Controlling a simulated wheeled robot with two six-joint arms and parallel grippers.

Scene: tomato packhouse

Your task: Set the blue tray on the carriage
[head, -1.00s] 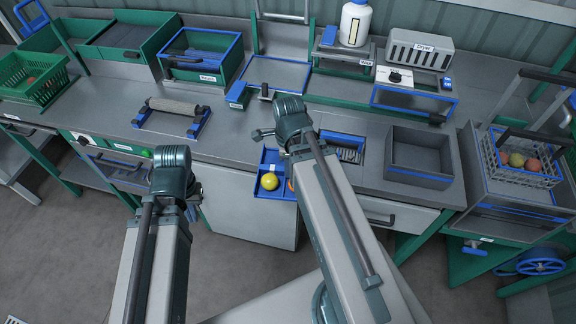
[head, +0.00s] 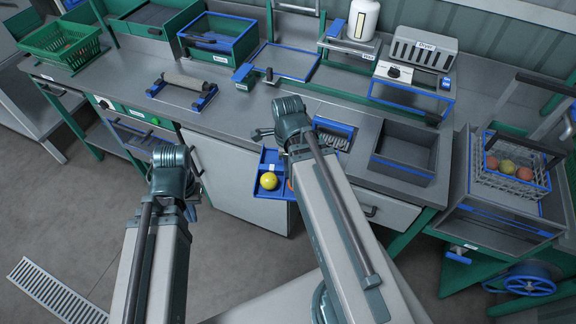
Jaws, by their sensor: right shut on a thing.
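The blue tray (head: 272,161) hangs in front of the bench's front edge, over the grey cabinet front. A yellow tomato (head: 268,181) lies in its near left compartment. My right gripper (head: 287,158) is shut on the tray; its fingers are mostly hidden behind my own wrist. My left gripper (head: 191,190) is low, left of the tray and apart from it; my wrist hides its fingers. A flat blue-edged frame (head: 284,78) lies on the bench behind the tray, with a small blue block at its left end. I cannot tell whether this is the carriage.
A roller on a blue stand (head: 182,91) is on the bench at left. A dark open bin (head: 403,178) stands right of the tray, and a grey dryer (head: 424,49) behind it. A wire basket of tomatoes (head: 512,184) is at far right. Bare bench lies between roller and frame.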

